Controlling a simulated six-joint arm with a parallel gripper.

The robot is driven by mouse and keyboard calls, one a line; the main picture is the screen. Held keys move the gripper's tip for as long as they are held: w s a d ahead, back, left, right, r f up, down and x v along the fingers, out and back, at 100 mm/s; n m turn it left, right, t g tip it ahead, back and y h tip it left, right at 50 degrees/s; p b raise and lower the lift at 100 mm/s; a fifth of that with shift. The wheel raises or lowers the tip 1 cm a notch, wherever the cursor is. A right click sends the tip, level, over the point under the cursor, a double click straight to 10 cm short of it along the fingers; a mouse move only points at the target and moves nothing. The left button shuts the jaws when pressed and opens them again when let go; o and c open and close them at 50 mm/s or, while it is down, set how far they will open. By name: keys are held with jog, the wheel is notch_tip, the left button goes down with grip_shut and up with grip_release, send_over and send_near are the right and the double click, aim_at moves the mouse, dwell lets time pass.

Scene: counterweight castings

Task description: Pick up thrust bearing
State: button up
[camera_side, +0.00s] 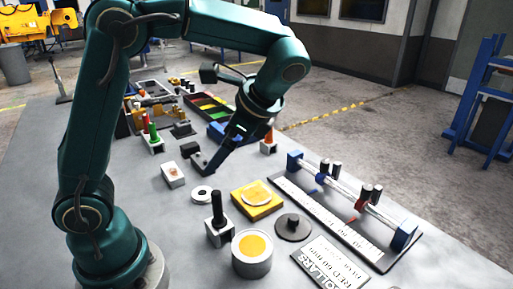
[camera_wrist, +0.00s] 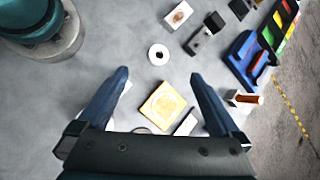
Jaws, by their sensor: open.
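A pale flat ring with a central hole, which looks like the thrust bearing (camera_side: 202,194), lies flat on the grey table. In the wrist view the thrust bearing (camera_wrist: 158,54) shows whole, beyond the fingertips and roughly between their lines. My gripper (camera_side: 214,162) is above the table, behind and slightly right of the ring in the side view. In the wrist view my gripper (camera_wrist: 163,82) has its two dark fingers spread wide with nothing held. The fingers are apart from the ring; the exact height is hard to tell.
A yellow block (camera_side: 269,208) with a pale round face lies close to the ring. A white block (camera_side: 173,175), a black-handled block (camera_side: 219,236) and a yellow-topped cylinder (camera_side: 251,262) stand nearby. A rail fixture (camera_side: 345,200) is at right. Bare table surrounds the ring.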

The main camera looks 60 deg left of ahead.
notch_tip(320, 180, down, 4)
jog(key=w+m+g+y, duration=0.2)
jog(key=w, duration=0.1)
jog(key=m+y, duration=0.2)
send_near(204, 193)
jog(key=v, duration=0.4)
jog(key=shift+w+a+r, duration=0.1)
jog(key=shift+w, duration=0.3)
jog(key=shift+s+f+g, duration=0.15)
jog(key=shift+f+g, duration=0.15)
jog(key=shift+f, duration=0.05)
jog(key=shift+s+f, duration=0.1)
jog(key=shift+f, duration=0.1)
jog(key=x, duration=1.1)
jog(key=shift+s+a, duration=0.1)
jog(key=shift+a, duration=0.35)
grip_shut()
